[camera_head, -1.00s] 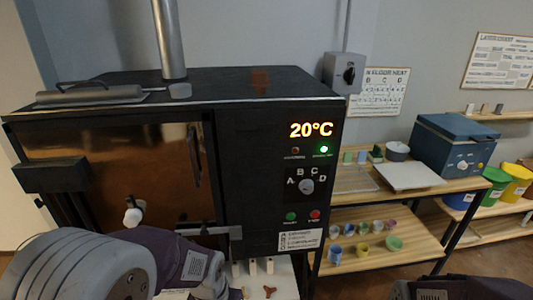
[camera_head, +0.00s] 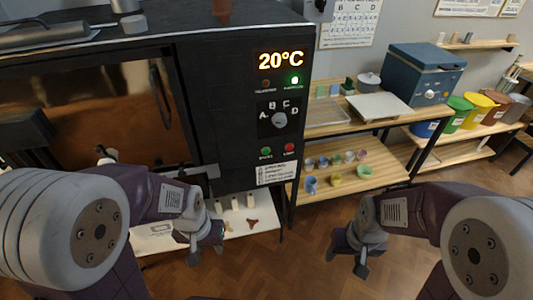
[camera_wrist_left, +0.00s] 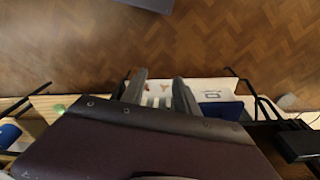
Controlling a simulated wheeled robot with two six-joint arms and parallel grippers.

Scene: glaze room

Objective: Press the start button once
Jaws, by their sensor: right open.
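The black kiln (camera_head: 240,90) stands at the left in the head view, its display (camera_head: 281,60) reading 20°C. Low on its panel are a green button (camera_head: 265,151) and a red button (camera_head: 289,147); their labels are too small to read surely. A dial (camera_head: 279,120) marked A to D sits above them. My left gripper (camera_head: 206,246) is open and empty, below and left of the buttons and apart from them. Its spread fingers also show in the left wrist view (camera_wrist_left: 159,80). My right gripper (camera_head: 346,258) is open and empty, right of the kiln, over the floor.
A white shelf (camera_head: 266,219) with small pale posts lies under the kiln. A wooden rack (camera_head: 400,162) at the right holds small coloured cups and a blue box (camera_head: 424,72). Coloured buckets (camera_head: 480,105) stand farther right. The space before the button panel is clear.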

